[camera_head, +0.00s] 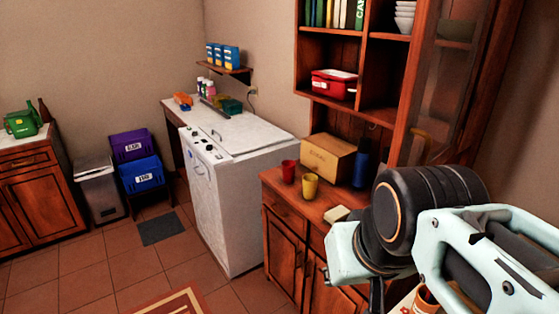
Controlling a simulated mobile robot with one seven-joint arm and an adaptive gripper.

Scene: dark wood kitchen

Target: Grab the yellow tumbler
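The yellow tumbler (310,186) stands upright on the wooden counter (284,184), near its front edge. A red tumbler (288,171) stands just behind it to the left, close to it. My arm fills the lower right of the view, to the right of the tumbler and nearer to me. The fingers of my gripper are not clearly visible; a dark part of my arm's end hangs down near the bottom edge. I cannot see whether it holds anything.
A cardboard box (328,157) and a dark blue cylinder (361,168) stand behind the tumbler. A pale block (336,214) lies on the counter between the tumbler and my arm. Shelves with a red container (334,86) rise above. A white washing machine (226,200) stands to the left.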

